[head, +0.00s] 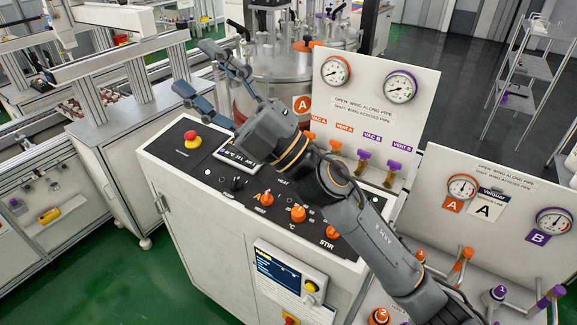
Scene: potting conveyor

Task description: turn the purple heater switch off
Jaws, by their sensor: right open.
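I cannot make out the purple heater switch; my right arm covers part of the black control panel (189,156), including an area beside a "HEAT" label. Orange knobs show on the panel: a heat knob (265,199) marked A, a °C knob (298,213) and a stir knob (333,229), partly covered. My right gripper (199,70) is open and empty, its fingers raised above the panel's far left side, pointing up-left, apart from the panel. My left gripper is not in view.
A red emergency button (192,139) and a small display (234,159) sit at the panel's left. Behind stand a steel vessel (280,68) and an upright gauge board (425,120) with orange- and purple-marked valves. A second valve board (440,170) stands at right.

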